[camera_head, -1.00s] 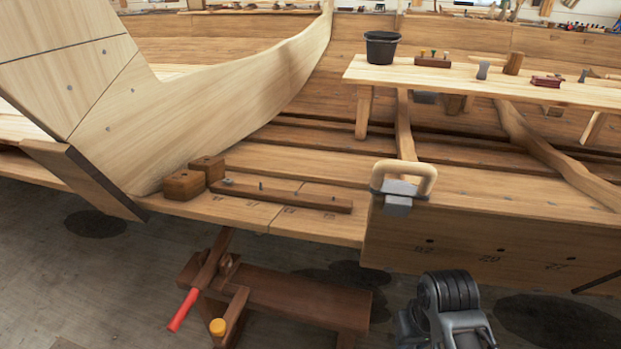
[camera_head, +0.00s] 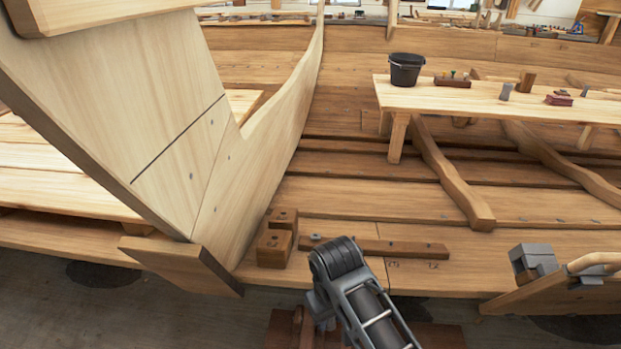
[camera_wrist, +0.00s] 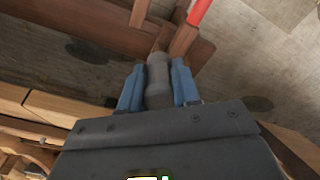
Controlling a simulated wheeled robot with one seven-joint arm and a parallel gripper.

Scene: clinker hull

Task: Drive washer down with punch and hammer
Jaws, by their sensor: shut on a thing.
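My gripper (camera_wrist: 158,88) shows only in the wrist view. Its two blue fingers are shut on a grey cylindrical tool (camera_wrist: 158,75), which may be the punch; I cannot tell for certain. A brown wooden strip (camera_head: 390,248) lies on the hull planking in the head view, with small grey metal bits along it that are too small to identify as washers. Beside its left end are two brown blocks (camera_head: 274,248). No hammer can be made out with certainty; a red handle (camera_wrist: 200,11) shows at the top of the wrist view.
A pale stem piece (camera_head: 200,150) rises at left. A bench (camera_head: 440,99) at back right holds a black bucket (camera_head: 405,70) and small tools. A grey metal block (camera_head: 532,262) and a wooden bow handle (camera_head: 594,263) sit at the right plank edge. Dark wooden beams (camera_wrist: 90,30) lie below my gripper.

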